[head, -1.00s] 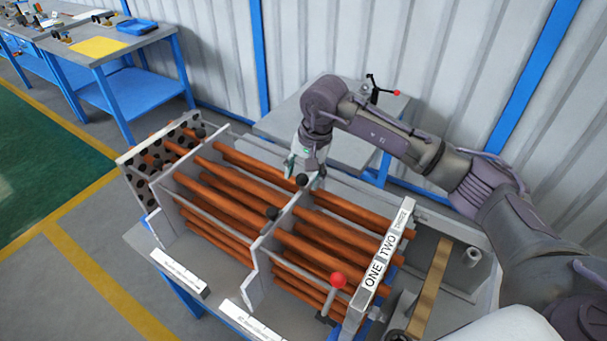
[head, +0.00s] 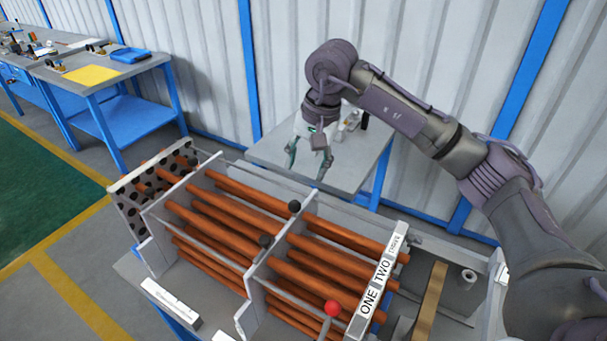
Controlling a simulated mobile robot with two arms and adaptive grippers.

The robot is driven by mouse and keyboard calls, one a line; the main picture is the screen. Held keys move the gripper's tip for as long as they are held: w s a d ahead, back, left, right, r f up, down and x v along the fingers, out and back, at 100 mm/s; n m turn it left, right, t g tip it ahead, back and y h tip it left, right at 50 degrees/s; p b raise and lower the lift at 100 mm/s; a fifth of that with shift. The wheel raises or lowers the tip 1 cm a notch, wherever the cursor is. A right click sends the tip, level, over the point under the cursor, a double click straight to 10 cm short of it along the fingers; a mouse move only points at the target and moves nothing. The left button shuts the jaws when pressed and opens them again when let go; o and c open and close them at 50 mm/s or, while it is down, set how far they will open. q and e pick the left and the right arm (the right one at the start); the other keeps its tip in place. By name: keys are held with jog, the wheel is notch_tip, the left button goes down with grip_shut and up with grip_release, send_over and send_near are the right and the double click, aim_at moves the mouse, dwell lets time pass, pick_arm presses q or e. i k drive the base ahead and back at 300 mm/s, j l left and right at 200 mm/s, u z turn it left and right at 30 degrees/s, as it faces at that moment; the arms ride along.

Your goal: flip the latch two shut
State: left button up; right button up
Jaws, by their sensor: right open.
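The open shell (head: 252,272) holds orange-brown tubes and has a white plate (head: 379,285) on its right marked ONE and TWO. A lever with a red knob (head: 332,308) stands upright near the ONE end. Two black knobs show at the middle divider, a far one (head: 294,206) and a nearer one (head: 266,240). I cannot tell which part is latch two. My right gripper (head: 308,165) is open and empty, fingers pointing down, above and behind the far black knob, apart from it. My left gripper is out of view.
A grey table (head: 262,150) with small items stands behind the shell, partly hidden by my right arm. A blue workbench (head: 132,98) is at the far left. A corrugated wall with blue posts closes the back. Open floor lies at left.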

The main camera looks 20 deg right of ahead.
aim_at(264, 242)
jog(key=k+j, duration=0.25)
jog(key=k, duration=0.2)
jog(key=k+j, duration=0.3)
jog(key=k, duration=0.2)
jog(key=k+j, duration=0.25)
jog(key=k, duration=0.2)
